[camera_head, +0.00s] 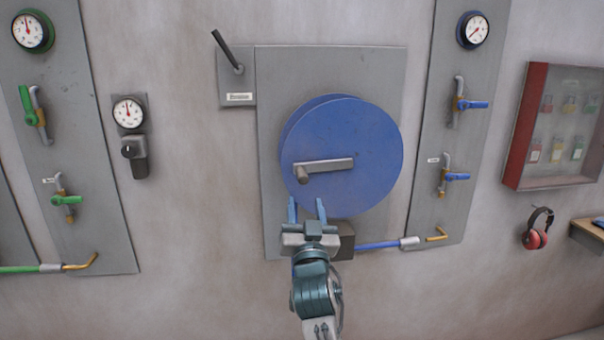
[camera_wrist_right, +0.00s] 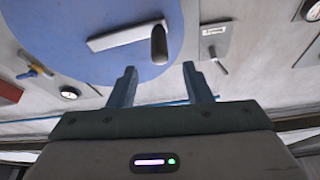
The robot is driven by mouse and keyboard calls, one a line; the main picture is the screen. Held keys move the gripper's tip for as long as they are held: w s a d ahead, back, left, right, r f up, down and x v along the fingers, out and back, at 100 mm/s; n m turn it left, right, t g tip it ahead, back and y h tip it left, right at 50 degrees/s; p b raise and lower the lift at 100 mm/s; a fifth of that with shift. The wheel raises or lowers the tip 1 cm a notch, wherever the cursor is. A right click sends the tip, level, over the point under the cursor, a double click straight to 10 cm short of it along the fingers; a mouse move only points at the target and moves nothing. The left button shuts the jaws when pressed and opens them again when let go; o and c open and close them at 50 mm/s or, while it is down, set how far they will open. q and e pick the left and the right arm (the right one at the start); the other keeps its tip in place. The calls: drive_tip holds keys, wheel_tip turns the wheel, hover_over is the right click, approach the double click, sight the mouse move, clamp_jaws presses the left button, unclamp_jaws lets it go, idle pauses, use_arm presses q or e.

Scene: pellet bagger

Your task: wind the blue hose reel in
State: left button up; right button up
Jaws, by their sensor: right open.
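The blue hose reel (camera_head: 365,130) is a large disc on a grey wall panel in the head view. Its crank arm (camera_head: 328,165) runs from the disc's middle to the left and ends in a dark handle knob (camera_head: 301,174). My right gripper (camera_head: 307,207) is open and empty just below the knob, in front of the reel's lower left edge. In the right wrist view the reel (camera_wrist_right: 90,40), the crank arm (camera_wrist_right: 117,38) and the knob (camera_wrist_right: 159,45) show beyond the open fingers (camera_wrist_right: 160,80). The knob is not between the fingers. My left gripper is not in view.
A blue hose (camera_head: 378,246) leaves a box below the reel to the right. A black lever (camera_head: 228,52) stands upper left of the reel. Side panels carry gauges and valves with green (camera_head: 67,200) and blue handles (camera_head: 457,177). A red-sided cabinet (camera_head: 526,125) and headphones (camera_head: 537,232) are at right.

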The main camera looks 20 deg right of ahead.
sight(302, 176)
drive_tip(key=p+x, duration=0.3)
drive_tip(key=x, duration=0.7)
clamp_jaws()
